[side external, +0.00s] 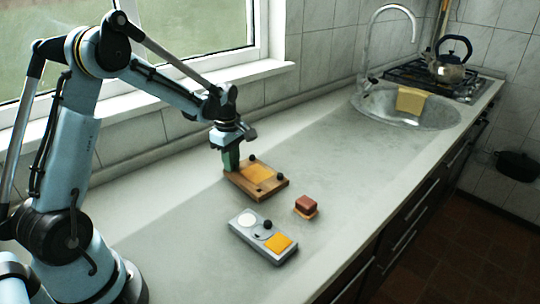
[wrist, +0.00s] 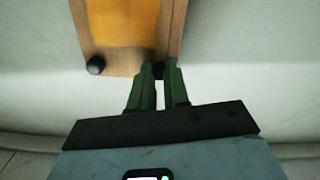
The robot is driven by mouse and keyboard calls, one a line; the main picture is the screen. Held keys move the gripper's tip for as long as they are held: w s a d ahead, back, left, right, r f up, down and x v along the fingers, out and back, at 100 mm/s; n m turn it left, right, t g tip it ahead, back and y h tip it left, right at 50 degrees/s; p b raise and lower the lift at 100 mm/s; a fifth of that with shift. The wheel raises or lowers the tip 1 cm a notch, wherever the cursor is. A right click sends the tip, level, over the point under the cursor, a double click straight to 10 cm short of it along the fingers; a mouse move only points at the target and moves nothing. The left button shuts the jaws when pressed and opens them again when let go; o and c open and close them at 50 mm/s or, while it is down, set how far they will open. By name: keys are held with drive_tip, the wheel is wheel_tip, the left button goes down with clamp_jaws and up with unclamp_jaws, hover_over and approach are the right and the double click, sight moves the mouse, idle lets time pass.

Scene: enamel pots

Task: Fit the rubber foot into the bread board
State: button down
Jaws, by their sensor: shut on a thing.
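The bread board (side external: 270,189) is a wooden slab with an orange panel, lying on the worktop. Small black feet show on it at the far corner (side external: 252,157) and right corner (side external: 280,177). My gripper (side external: 231,170), with green fingers, is at the board's left corner. In the wrist view the gripper (wrist: 158,72) is shut on a small black rubber foot (wrist: 158,70) at the edge of the board (wrist: 125,62). Another foot (wrist: 96,65) stands at the neighbouring corner. The fingers hide most of the held foot, and I cannot tell whether it is seated.
A grey tray (side external: 240,235) with a white disc, a black knob (side external: 267,224) and a yellow square lies in front. A red-brown block (side external: 306,204) sits right of the board. The sink (side external: 430,115), yellow cloth (side external: 410,100) and kettle (side external: 447,66) are far back. The worktop between is clear.

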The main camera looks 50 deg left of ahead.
drive_tip(key=c, duration=1)
unclamp_jaws()
drive_tip(key=shift+c, duration=0.2)
